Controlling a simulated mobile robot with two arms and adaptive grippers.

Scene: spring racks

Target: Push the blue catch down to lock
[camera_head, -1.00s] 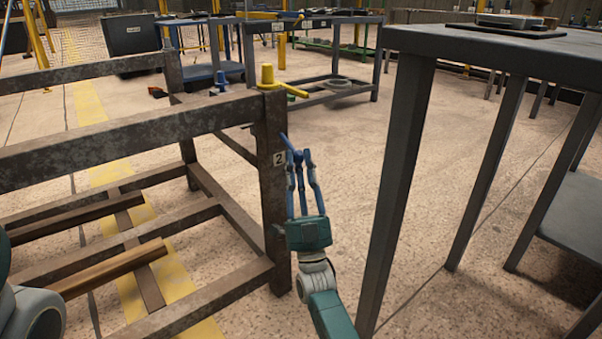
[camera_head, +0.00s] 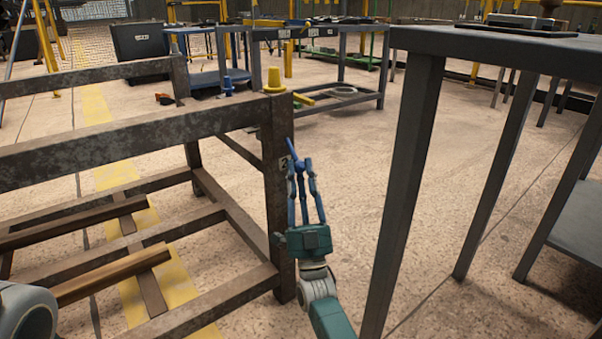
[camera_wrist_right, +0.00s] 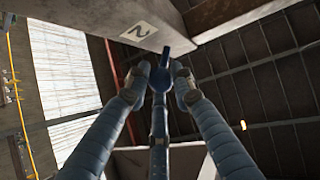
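The blue catch (camera_head: 290,147) is on the front corner post of the dark metal rack (camera_head: 262,110), by the number plate. In the right wrist view the catch (camera_wrist_right: 164,58) shows as a dark blue bar just beyond the fingertips. My right gripper (camera_head: 304,160) is at the post, its blue fingers pointing up. In the right wrist view its two outer fingertips (camera_wrist_right: 160,68) stand apart on either side of the catch; contact is unclear. A middle finger lies below and between them. The tips hold nothing visible. My left gripper is out of view.
Brown rails (camera_head: 110,275) lie low in the rack. Open floor lies between.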

